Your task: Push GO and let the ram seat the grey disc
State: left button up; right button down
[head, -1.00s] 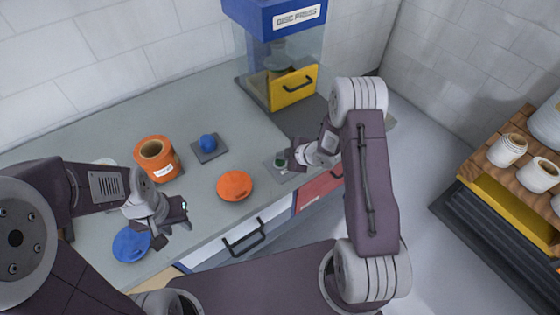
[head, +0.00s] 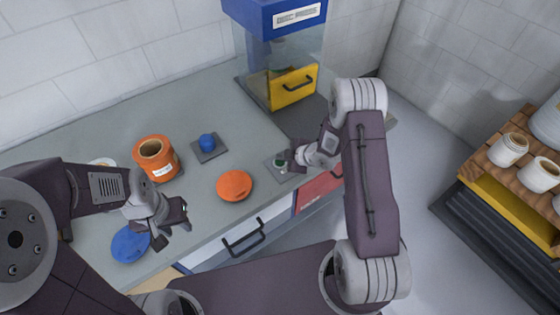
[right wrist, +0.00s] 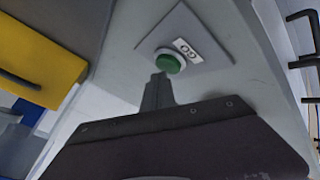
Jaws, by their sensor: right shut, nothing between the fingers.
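The ram and grey disc are not plain to see; only a dim dark shape shows low behind the clear wall. The green GO button (right wrist: 168,62) sits on a grey plate (right wrist: 205,40), which also shows in the head view (head: 279,168). My right gripper (right wrist: 160,78) is shut and empty, its tips at the button's near edge; I cannot tell whether they touch. My left gripper (head: 184,213) appears open and empty, above and beside a blue disc (head: 130,245).
A rack with white cups (head: 539,175) stands at the right. Drawer handles stick out at the counter's front.

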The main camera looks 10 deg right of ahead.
aim_at(282, 162)
jog(key=shift+f+b, duration=0.45)
jog(key=shift+f, duration=0.05)
dwell(0.4)
jog(key=shift+r, duration=0.15)
jog(key=shift+r+p, duration=0.75)
notch_tip(282, 162, up, 5)
jog(key=p, duration=0.4)
dwell(0.4)
